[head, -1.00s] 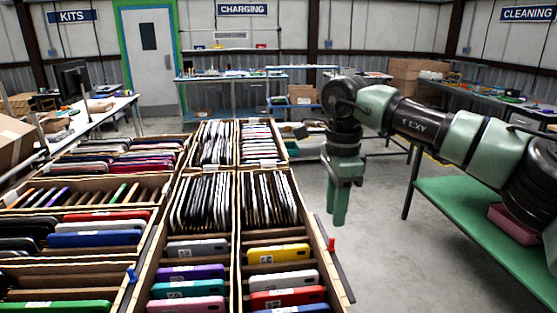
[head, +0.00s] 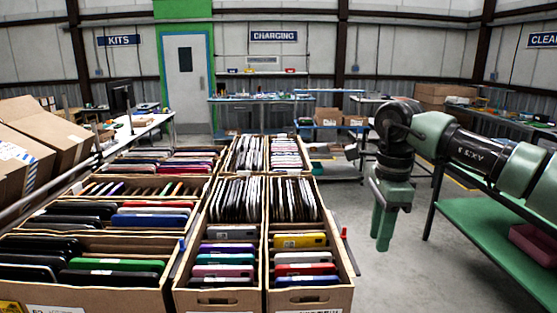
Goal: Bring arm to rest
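My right arm reaches in from the right edge of the head view, with its forearm level and its wrist bent down. My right gripper (head: 383,228) hangs pointing down over the floor, to the right of the cartons and clear of them. Its green fingers appear close together with nothing visible between them, but I cannot make out the gap. My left arm and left gripper are not in view.
Open cartons (head: 218,297) filled with phones and cases in rows stand at the left and centre. A green-topped bench (head: 480,222) with a pink bin (head: 535,243) is at the right. Brown boxes (head: 52,135) lean at far left. Grey floor (head: 335,185) is free between.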

